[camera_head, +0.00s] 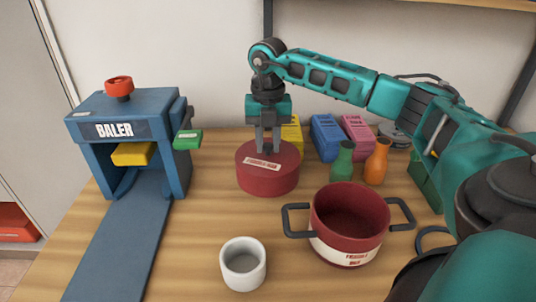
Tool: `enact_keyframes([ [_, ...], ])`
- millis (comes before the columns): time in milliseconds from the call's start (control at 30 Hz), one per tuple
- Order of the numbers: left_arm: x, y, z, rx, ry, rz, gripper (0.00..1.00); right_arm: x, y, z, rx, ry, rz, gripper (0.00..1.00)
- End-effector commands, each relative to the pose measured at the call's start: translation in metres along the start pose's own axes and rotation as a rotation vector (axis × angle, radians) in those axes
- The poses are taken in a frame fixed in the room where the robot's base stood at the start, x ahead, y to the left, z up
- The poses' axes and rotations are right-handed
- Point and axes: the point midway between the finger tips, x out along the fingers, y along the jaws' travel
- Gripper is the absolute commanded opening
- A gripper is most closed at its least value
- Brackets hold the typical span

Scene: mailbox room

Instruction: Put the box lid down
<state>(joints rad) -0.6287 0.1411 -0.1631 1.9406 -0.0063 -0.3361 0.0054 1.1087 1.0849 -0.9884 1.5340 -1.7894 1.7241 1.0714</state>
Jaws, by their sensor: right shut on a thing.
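A dark red round lid (266,181) with a white label on top is near the middle of the table. My right gripper (267,145) points straight down at its top and is shut on it, probably by a small knob that the fingers hide. I cannot tell whether the lid's underside touches the table or hangs just above it. The dark red round box (350,215) with two grey side handles and a white label stands open to the front right, apart from the lid. My left gripper is out of view.
A blue baler (120,132) with a ramp stands at left. A white cup (243,263) is in front. Behind and right of the lid are a green bottle (342,162), an orange bottle (376,163) and colored boxes (326,137). Bare table (215,215) lies left of the box.

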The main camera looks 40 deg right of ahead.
Motion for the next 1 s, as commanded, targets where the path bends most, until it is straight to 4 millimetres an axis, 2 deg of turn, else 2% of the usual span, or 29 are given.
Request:
enact_keyframes([
  [233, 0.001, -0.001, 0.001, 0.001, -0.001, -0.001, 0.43, 0.033, -0.001, -0.001, -0.001, 0.003, -0.002, 0.0],
  [567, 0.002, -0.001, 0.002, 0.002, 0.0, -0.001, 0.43, 0.037, 0.0, 0.0, -0.002, 0.001, -0.001, 0.0],
  [600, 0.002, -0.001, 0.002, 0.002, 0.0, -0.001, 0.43, 0.037, 0.0, 0.0, -0.002, 0.001, -0.001, 0.29],
  [867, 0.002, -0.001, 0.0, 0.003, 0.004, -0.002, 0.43, 0.037, 0.0, 0.0, -0.002, 0.001, -0.001, 0.54],
  [1000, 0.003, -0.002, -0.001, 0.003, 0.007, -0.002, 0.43, 0.037, 0.0, 0.0, -0.002, 0.001, -0.001, 0.54],
])
